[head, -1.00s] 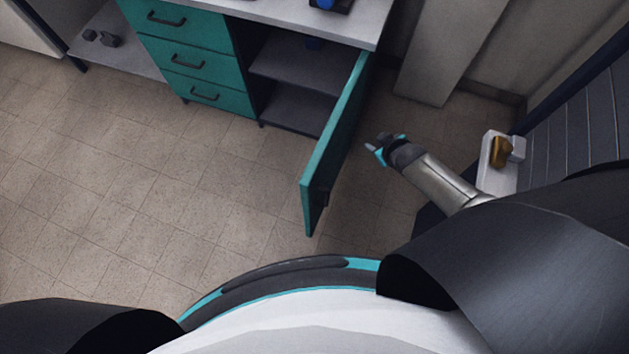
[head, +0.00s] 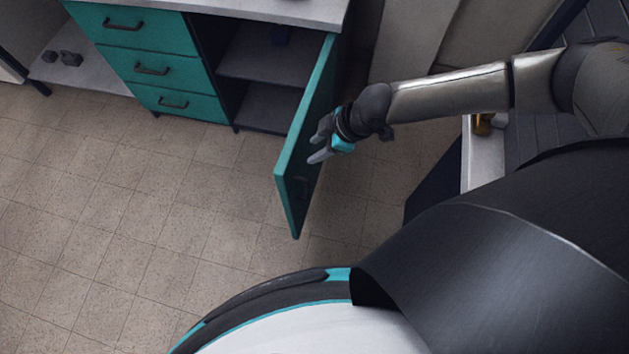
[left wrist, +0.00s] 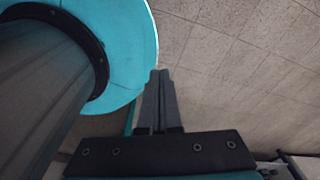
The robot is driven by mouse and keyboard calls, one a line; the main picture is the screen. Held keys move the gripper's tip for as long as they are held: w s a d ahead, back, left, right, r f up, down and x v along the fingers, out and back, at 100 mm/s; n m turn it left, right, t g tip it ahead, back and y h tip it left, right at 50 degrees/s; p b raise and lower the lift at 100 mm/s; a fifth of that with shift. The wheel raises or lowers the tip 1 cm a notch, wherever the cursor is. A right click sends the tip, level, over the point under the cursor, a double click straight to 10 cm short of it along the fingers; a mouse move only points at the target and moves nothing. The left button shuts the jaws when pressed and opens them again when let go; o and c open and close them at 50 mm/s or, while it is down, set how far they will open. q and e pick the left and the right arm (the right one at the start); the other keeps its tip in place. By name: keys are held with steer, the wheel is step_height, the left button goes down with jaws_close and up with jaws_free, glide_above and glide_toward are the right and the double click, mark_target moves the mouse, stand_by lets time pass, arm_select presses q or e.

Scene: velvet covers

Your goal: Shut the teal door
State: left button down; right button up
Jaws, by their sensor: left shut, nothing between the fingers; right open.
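The teal door (head: 305,135) stands wide open, swung out from the right side of the cabinet, with its free edge toward me. My right gripper (head: 317,142) is at the outer face of the door, on its right side, near the free edge. Its fingers are open with nothing between them; I cannot tell whether they touch the door. My left gripper (left wrist: 157,100) shows only in the left wrist view, shut and empty, with floor beyond it.
The cabinet has teal drawers (head: 150,66) at left and open shelves (head: 262,60) behind the door. A white-topped unit (head: 482,160) with a brass-coloured object (head: 484,124) stands at the right. The tiled floor (head: 130,210) in front is clear.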

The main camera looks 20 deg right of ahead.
steer(key=g, duration=0.1)
glide_toward(307, 189)
steer(key=b+x, duration=0.2)
steer(key=x, duration=0.1)
steer(key=b+x, duration=0.2)
steer(key=x, duration=0.2)
steer(key=d+b+x, duration=0.1)
steer(key=b+x, duration=0.1)
steer(key=x, duration=0.2)
steer(key=shift+w+f+b, duration=0.15)
steer(key=shift+f+b, duration=0.2)
steer(key=shift+b, duration=0.05)
arm_select(q)
steer(key=w+a+f+t, duration=0.1)
steer(key=w+a+f, duration=0.2)
steer(key=w+f, duration=0.2)
steer(key=shift+a+f+y, duration=0.3)
steer(key=shift+a+f, duration=0.1)
steer(key=shift+f, duration=0.55)
arm_select(e)
steer(key=shift+a+f, duration=0.15)
steer(key=shift+f, duration=0.05)
arm_select(q)
steer(key=shift+s, duration=0.1)
arm_select(e)
steer(key=shift+c, duration=0.2)
